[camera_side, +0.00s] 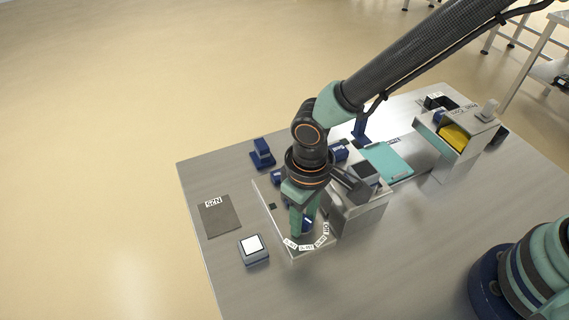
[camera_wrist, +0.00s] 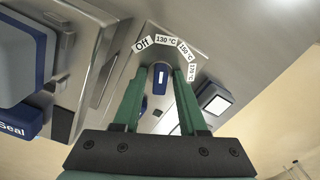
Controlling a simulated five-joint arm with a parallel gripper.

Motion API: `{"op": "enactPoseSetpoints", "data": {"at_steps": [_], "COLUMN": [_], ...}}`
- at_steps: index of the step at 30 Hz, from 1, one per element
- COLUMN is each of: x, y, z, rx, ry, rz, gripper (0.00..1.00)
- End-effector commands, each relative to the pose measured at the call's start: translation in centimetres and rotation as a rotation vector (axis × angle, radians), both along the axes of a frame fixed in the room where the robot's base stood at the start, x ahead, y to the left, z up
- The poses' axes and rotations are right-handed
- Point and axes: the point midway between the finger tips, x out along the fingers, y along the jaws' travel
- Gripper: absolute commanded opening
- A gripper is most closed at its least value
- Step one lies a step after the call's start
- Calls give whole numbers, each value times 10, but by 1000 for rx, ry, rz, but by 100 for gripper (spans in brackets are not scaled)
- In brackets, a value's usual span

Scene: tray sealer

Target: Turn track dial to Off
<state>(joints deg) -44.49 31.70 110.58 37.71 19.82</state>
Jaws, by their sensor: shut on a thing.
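The track dial is a blue knob (camera_wrist: 160,78) with a white mark, on a metal panel (camera_wrist: 152,110). An arc of labels lies beyond it: Off (camera_wrist: 142,43), 130 °C (camera_wrist: 165,40), 150 °C (camera_wrist: 185,52) and 170 °C. The knob's white mark points about at 130 °C. My gripper (camera_wrist: 159,72) has its green fingers on both sides of the knob and is shut on it. In the side view my gripper (camera_side: 301,224) reaches down to the panel, and its fingers hide part of the dial (camera_side: 308,225).
A metal housing (camera_side: 360,212) stands close to the right of my gripper. A dark block with a white top (camera_side: 251,245) and a grey mat (camera_side: 219,216) lie to the left. A teal plate (camera_side: 388,162) and a bin with yellow contents (camera_side: 453,137) are farther back. The front tabletop is clear.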

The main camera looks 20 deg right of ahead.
Motion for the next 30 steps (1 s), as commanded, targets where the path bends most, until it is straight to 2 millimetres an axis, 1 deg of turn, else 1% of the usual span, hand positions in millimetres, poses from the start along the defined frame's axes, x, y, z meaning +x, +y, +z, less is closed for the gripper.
{"op": "enactPoseSetpoints", "data": {"at_steps": [4,14,17,21,24,27,30], "x": [0,0,0,0,0,0,0], "y": [0,0,0,0,0,0,0], "z": [0,0,0,0,0,0,0], "rx": [0,0,0,0,0,0,0], "ry": [1,1,1,1,1,1,1], "rz": [87,116,205,380,474,523,533], "gripper": [1,1,1,1,1,1,1]}}
